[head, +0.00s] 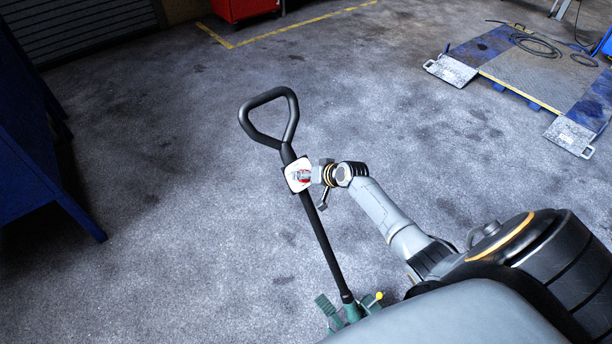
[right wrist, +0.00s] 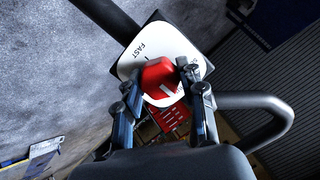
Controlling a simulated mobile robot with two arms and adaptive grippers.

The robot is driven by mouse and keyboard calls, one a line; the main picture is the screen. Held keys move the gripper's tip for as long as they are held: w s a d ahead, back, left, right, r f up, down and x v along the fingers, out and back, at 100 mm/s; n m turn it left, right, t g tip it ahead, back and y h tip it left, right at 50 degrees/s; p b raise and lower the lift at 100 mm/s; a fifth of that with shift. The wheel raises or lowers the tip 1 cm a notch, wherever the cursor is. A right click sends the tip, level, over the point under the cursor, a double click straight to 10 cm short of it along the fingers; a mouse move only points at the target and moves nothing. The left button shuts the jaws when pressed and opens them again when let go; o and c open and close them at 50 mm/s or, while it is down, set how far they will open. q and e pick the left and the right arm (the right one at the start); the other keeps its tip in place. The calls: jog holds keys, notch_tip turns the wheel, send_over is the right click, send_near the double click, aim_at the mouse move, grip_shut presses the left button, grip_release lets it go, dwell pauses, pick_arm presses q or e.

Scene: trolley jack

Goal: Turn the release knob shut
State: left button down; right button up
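The release knob (right wrist: 158,74) is red with a white pointer mark. It sits on a white dial plate (right wrist: 150,45) that reads "FAST" on one side; the lettering on the other side is partly hidden. In the head view the plate (head: 291,172) is on the black jack handle (head: 323,243), below its loop grip. My right gripper (right wrist: 158,80) is at the knob, with one finger on each side. The right finger looks very close to the knob or touching it; a small gap shows at the left finger. My left gripper is out of view.
The jack's green base (head: 352,312) is at the bottom, partly hidden by my body. A blue cabinet (head: 35,140) stands at left, a red cabinet (head: 240,8) at the back. A lift platform (head: 535,72) lies at upper right. The floor around the handle is clear.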

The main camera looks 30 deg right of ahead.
jog(key=o, duration=0.5)
jog(key=shift+s, duration=0.1)
jog(key=v, duration=1.2)
